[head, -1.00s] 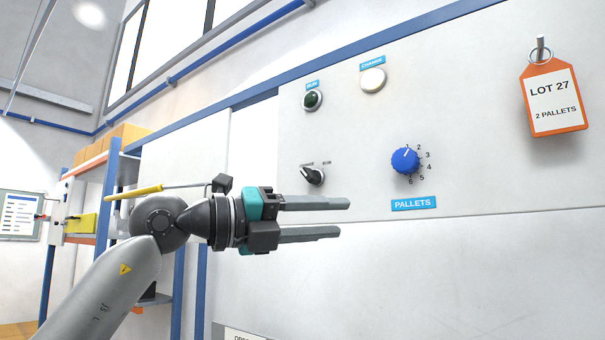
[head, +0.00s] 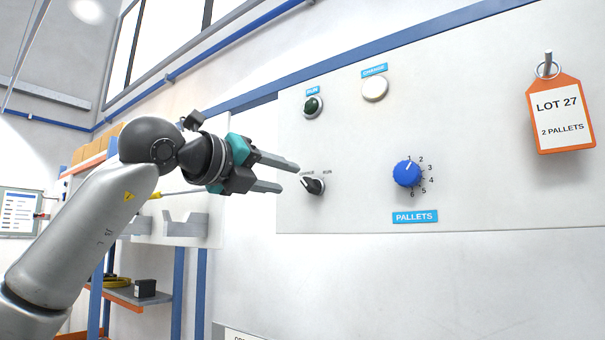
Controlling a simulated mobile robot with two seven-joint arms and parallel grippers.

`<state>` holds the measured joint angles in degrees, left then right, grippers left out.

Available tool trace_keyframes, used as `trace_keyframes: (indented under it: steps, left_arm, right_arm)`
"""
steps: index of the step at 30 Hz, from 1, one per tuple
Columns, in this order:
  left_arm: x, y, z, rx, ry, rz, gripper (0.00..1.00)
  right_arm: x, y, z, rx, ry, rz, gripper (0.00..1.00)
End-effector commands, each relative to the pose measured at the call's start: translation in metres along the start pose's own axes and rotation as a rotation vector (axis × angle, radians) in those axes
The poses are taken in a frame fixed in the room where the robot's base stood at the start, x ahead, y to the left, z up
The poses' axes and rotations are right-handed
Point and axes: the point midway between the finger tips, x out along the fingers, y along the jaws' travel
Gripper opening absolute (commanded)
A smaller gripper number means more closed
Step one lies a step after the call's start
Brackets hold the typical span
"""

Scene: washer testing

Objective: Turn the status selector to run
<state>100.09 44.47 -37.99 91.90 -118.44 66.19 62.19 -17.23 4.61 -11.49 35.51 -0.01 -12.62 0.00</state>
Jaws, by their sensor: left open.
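The status selector (head: 313,185) is a small black knob with a light pointer mark on the wall panel. Labels above it read RUN on the right and what looks like CHANGE on the left; its pointer leans up and to the left, toward the left label. My left gripper (head: 289,177) is open, its two grey fingers pointing right at the selector from the left. The fingertips are just left of the knob and appear apart from it; the exact depth gap is hard to tell. My right gripper is not in view.
The panel (head: 480,190) also bears a dark green RUN lamp (head: 313,106), a white CHANGE lamp (head: 375,89), a blue PALLETS dial (head: 406,173) and a hanging orange LOT 27 tag (head: 560,115). Shelving (head: 178,290) stands behind my left arm.

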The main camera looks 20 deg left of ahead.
Motion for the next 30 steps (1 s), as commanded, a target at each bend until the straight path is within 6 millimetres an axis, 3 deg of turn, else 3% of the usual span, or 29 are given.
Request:
trace_keyframes:
  steps: [3,9,15,23,30]
  left_arm:
    - [0.026,-0.003,0.002,-0.002,0.003,0.0,0.46]
    - [0.056,-0.002,0.002,-0.001,0.002,0.0,0.46]
    - [0.068,-0.001,0.001,-0.001,0.0,-0.001,0.46]
    - [0.069,0.0,0.0,0.0,0.0,-0.001,0.46]
    - [0.069,0.0,0.0,0.0,0.0,-0.001,0.19]
  right_arm:
    - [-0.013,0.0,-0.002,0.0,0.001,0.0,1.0]
    - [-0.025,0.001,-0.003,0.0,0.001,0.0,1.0]
    - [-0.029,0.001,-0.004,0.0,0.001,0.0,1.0]
    - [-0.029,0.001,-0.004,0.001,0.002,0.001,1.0]
    - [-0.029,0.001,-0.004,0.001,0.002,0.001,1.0]
